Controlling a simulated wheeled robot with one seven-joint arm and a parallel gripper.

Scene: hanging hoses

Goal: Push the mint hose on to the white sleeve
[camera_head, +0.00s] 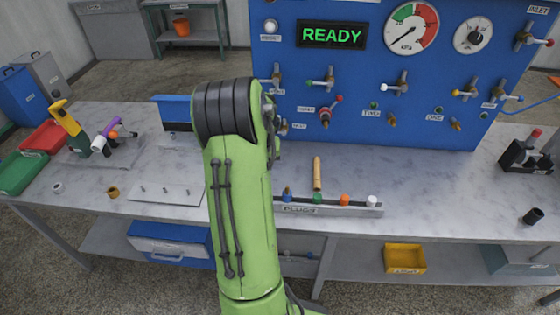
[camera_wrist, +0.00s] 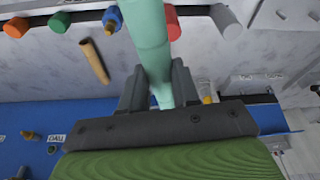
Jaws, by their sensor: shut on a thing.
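The mint hose (camera_wrist: 148,28) shows in the wrist view as a thick, pale green tube running from the top edge down between the fingers. My gripper (camera_wrist: 158,88) is shut on it, with one dark finger on each side. In the head view my green arm covers both gripper and hose. I cannot make out the white sleeve with certainty. A white-handled fitting (camera_head: 385,88) is on the blue panel, but I cannot tell whether it bears the sleeve.
The blue panel (camera_head: 430,125) stands behind the marble-topped bench (camera_head: 440,190). A plug rack (camera_head: 340,211) with coloured plugs lies along its front, and a tan rod (camera_head: 317,173) is behind it. A thin plate (camera_head: 165,191) lies left of my arm. The bench's right part is mostly clear.

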